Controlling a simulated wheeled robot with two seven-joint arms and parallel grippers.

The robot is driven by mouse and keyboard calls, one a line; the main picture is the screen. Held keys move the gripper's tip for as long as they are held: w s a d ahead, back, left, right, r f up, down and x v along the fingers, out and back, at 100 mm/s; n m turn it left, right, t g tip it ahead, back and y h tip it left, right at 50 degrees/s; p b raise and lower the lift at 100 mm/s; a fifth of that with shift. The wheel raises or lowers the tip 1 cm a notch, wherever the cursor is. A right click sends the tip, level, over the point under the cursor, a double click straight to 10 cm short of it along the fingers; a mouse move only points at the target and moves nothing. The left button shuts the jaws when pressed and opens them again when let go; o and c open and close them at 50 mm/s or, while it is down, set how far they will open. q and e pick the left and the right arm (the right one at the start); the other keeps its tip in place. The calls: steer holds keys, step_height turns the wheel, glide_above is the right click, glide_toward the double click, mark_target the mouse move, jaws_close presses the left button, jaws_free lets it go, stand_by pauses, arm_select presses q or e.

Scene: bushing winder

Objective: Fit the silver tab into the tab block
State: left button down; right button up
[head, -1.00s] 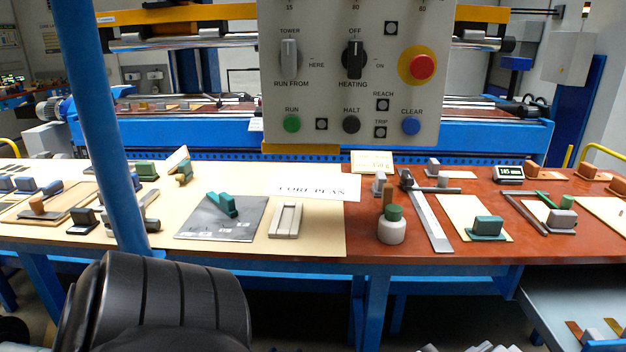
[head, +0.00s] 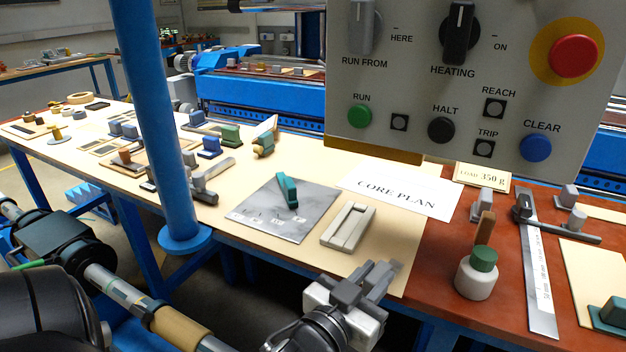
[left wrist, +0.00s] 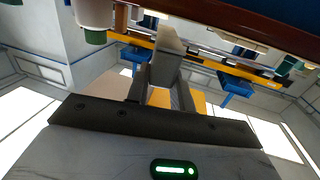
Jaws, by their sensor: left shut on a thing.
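The tab block (head: 348,228) is a pale grey block with a long slot, lying on the cream part of the bench, right of a grey metal plate. My left gripper (head: 366,286) is at the bench's front edge, nearer to me than the block and apart from it. It is shut on a grey piece that looks like the silver tab (head: 382,275). In the left wrist view the tab (left wrist: 168,45) stands out between the two dark fingers of the gripper (left wrist: 162,88). The tab's gripped end is hidden. My right gripper is not in view.
A teal piece (head: 288,190) lies on the metal plate (head: 260,218). A white bottle with a green cap (head: 477,272) stands right of the gripper. A blue post (head: 160,120) rises at the left, and a control panel (head: 470,80) hangs over the back.

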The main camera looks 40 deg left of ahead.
arm_select(q)
steer(key=shift+n+y, duration=0.4)
steer(key=shift+y, duration=0.5)
steer(key=w+a, duration=0.2)
steer(key=w+a+r, duration=0.1)
steer(key=a, duration=0.1)
steer(key=w+a+r, duration=0.1)
steer(key=w+a, duration=0.1)
steer(key=shift+w+r, duration=0.1)
steer(key=shift+w, duration=0.2)
steer(key=w+a+r+n+y, duration=0.1)
steer(key=w+a+r+y, duration=0.1)
steer(key=w+a+r, duration=0.2)
steer(key=a, duration=0.3)
steer(key=shift+w+r+n+g+b, duration=0.2)
steer(key=shift+r+n+g+b, duration=0.1)
steer(key=shift+n, duration=0.1)
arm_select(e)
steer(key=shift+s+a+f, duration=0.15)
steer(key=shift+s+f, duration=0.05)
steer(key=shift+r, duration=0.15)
